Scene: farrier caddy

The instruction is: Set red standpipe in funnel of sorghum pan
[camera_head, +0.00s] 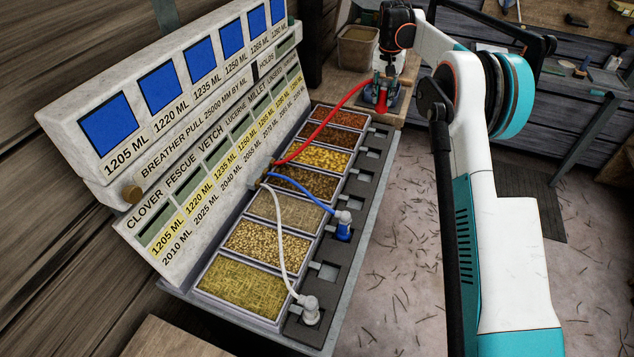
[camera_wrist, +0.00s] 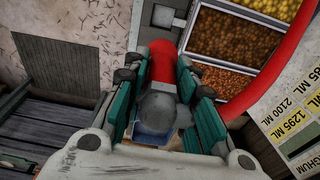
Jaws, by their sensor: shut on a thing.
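My gripper (camera_head: 382,92) is shut on the red standpipe (camera_head: 381,106), at the far end of the row of pans. The red standpipe also shows between the fingers in the wrist view (camera_wrist: 163,62). Its red hose (camera_head: 325,137) runs back to the label board. The farthest pan, reddish-brown (camera_head: 337,118), is probably the sorghum pan; its label is mostly cut off in the wrist view. It also shows there (camera_wrist: 228,82), right of the gripper. Its funnel cannot be made out clearly. The standpipe's lower end is partly hidden.
A blue standpipe (camera_head: 343,230) and a white standpipe (camera_head: 310,312) stand in the funnel strip nearer me, with hoses to the board. Empty square funnels (camera_head: 355,186) lie along the strip. The tall label board (camera_head: 200,130) stands left. A bin (camera_head: 357,45) is behind.

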